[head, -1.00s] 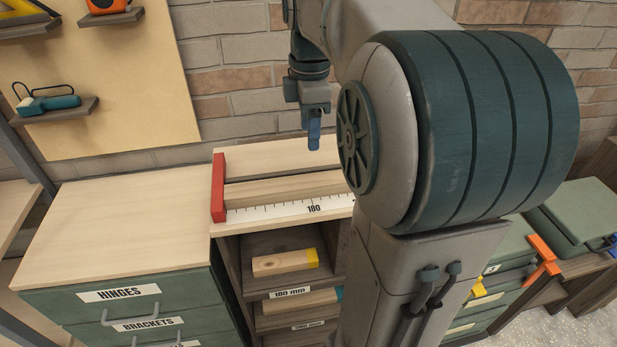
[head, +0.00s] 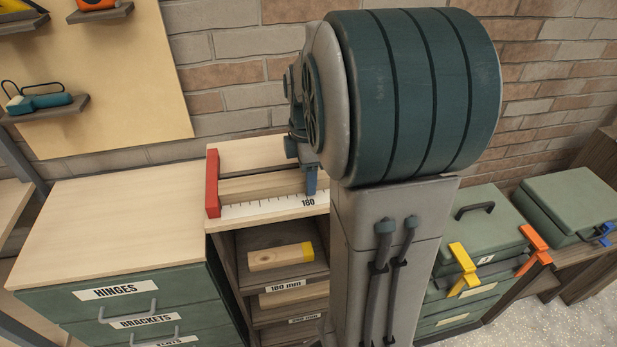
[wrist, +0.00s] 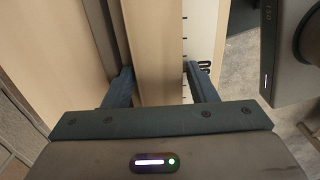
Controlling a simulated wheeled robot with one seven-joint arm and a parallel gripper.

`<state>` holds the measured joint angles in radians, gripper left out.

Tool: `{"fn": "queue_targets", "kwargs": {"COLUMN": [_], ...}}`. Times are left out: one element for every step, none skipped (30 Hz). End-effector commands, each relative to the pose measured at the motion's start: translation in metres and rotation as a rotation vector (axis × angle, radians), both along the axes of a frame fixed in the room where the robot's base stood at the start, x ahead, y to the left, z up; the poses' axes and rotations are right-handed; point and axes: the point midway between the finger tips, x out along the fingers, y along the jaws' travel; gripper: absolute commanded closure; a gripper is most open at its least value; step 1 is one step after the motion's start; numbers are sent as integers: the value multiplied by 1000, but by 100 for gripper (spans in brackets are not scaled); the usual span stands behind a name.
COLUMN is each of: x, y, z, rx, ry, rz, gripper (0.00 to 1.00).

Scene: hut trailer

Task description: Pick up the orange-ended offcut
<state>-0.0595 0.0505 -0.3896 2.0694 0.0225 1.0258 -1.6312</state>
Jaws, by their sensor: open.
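A plain length of wood (head: 262,186) lies along the printed ruler on the bench top, against the red stop. No orange end shows on it; its right part is hidden behind my arm. In the wrist view this wood (wrist: 155,45) runs between the two blue fingers. My gripper (wrist: 162,85) is open, with one finger on each side of the wood and no clear contact. In the head view only a blue fingertip (head: 311,181) shows, low over the ruler near the 180 mark.
The red stop (head: 213,183) stands at the ruler's left end. A yellow-ended block (head: 281,256) lies in the cubby below, above another block (head: 292,296). The drawer cabinet top (head: 110,215) at left is clear. Green cases (head: 484,230) stand at right.

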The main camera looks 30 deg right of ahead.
Motion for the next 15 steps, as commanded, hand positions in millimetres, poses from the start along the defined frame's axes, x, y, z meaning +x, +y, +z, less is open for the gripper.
{"fn": "queue_targets", "kwargs": {"x": [0,0,0,0,0,0,0,0,0,0,0,0,0,0,0], "y": [0,0,0,0,0,0,0,0,0,0,0,0,0,0,0], "z": [-3,-3,-4,-4,-4,-4,-4,-4,-4,-4,-4,-4,-4,-3,-3], "rx": [0,0,0,0,0,0,0,0,0,0,0,0,0,0,0], "ry": [1,1,0,0,0,0,0,0,0,0,0,0,0,-1,-1], "rz": [0,0,0,0,0,0,0,0,0,0,0,0,0,0,0], "gripper": [48,48,48,48,48,48,48,48,59,68,76,87,90,90,94]}}
